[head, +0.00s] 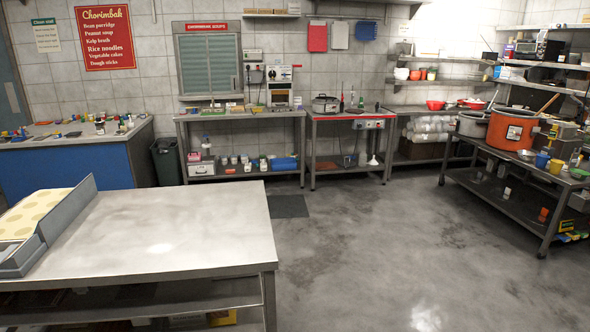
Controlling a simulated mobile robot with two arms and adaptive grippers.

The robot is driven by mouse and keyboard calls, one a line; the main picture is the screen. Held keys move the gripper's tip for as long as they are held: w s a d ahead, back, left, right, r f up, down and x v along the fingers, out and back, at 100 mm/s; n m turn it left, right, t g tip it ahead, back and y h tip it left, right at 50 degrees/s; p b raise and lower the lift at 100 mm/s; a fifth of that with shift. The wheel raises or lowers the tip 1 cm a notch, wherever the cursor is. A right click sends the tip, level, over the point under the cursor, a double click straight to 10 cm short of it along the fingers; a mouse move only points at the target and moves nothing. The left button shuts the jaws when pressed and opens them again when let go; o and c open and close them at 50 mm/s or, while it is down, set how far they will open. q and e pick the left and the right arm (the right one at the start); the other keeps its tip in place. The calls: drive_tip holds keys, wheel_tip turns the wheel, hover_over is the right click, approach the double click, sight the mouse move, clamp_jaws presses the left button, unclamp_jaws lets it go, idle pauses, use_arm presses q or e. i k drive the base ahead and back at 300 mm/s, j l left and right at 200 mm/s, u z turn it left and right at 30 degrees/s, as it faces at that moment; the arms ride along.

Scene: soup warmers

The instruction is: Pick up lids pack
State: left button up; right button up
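No thing in the head view can be clearly made out as the lids pack. Whitish, clear-looking stacked packs (430,128) stand on a shelf at the back, right of the red-topped table (345,116); they are too small to tell what they hold. A tray with round pale shapes (30,214) lies at the left end of the near metal table (165,228). Neither of my grippers is in view.
Steel tables (240,115) line the back wall. A blue-fronted counter (66,172) and dark bin (166,161) stand at left. A low rack (520,207) with a large orange pot (513,128) stands at right. The grey floor (390,235) between is clear.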

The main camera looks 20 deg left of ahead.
sight(248, 167)
drive_tip(key=i+l+z, duration=0.25)
drive_tip(key=i, duration=0.55)
drive_tip(key=i+l+z, duration=0.1)
drive_tip(key=i+z, duration=0.2)
drive_tip(key=i, duration=0.55)
drive_tip(key=i+j+u, duration=0.15)
drive_tip(key=i+u, duration=0.25)
drive_tip(key=i, duration=0.2)
drive_tip(key=i+u, duration=0.45)
drive_tip(key=i, duration=0.2)
drive_tip(key=i+l+u, duration=0.4)
drive_tip(key=i, duration=0.2)
drive_tip(key=i+u, duration=0.2)
drive_tip(key=i, duration=1.6)
drive_tip(key=i+l+u, duration=0.1)
drive_tip(key=i+u, duration=0.4)
drive_tip(key=i, duration=1.25)
